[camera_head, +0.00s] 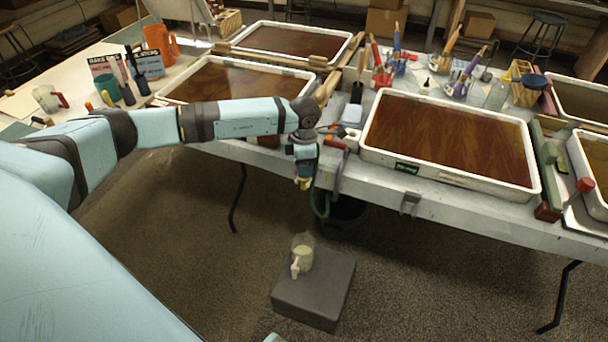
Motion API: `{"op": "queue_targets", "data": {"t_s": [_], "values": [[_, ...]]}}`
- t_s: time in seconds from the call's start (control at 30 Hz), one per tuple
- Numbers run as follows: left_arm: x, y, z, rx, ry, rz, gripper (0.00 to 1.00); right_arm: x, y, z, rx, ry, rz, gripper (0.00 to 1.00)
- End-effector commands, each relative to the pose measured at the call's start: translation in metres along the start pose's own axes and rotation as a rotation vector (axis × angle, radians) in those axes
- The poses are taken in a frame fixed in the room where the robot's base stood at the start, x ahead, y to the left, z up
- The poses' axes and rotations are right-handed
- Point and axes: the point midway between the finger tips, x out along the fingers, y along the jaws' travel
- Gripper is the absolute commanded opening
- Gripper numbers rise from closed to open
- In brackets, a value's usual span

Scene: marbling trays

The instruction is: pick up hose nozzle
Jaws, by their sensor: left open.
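My left arm reaches across from the left, and its gripper (304,172) points down just in front of the table's front edge. The gripper is open. A green hose (320,205) hangs in a curve beside and below it, over the dark bucket (345,218) under the table. A small yellow part (303,184) shows at the gripper's lower end. It may be the hose nozzle, but the gripper covers most of this spot and I cannot tell whether they touch. My right gripper is not in view.
The long table (450,222) holds shallow trays of brown liquid, the nearest being a white-rimmed tray (535,190). Jars of brushes stand behind it.

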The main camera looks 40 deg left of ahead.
Motion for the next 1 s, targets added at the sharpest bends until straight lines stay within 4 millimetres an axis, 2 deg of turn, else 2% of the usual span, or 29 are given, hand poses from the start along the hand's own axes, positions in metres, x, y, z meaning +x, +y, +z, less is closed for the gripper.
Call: {"op": "queue_targets", "data": {"t_s": [0.13,0.3,0.37,0.77,0.87,1.0], "values": [[-0.001,0.0,0.0,0.0,0.0,0.0,0.5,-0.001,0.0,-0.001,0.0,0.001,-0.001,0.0],[-0.001,0.0,0.0,0.0,0.0,0.0,0.11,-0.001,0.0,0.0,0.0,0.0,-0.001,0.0],[-0.001,0.0,0.0,0.0,0.0,0.0,0.01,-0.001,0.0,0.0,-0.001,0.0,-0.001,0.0],[-0.007,0.0,0.0,-0.001,-0.001,0.0,0.01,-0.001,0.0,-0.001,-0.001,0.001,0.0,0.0],[-0.016,0.0,0.0,-0.001,-0.002,0.0,0.01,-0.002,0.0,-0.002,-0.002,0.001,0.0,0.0],[-0.038,0.001,0.001,-0.001,-0.004,0.002,0.01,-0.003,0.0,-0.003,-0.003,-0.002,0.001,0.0]]}}
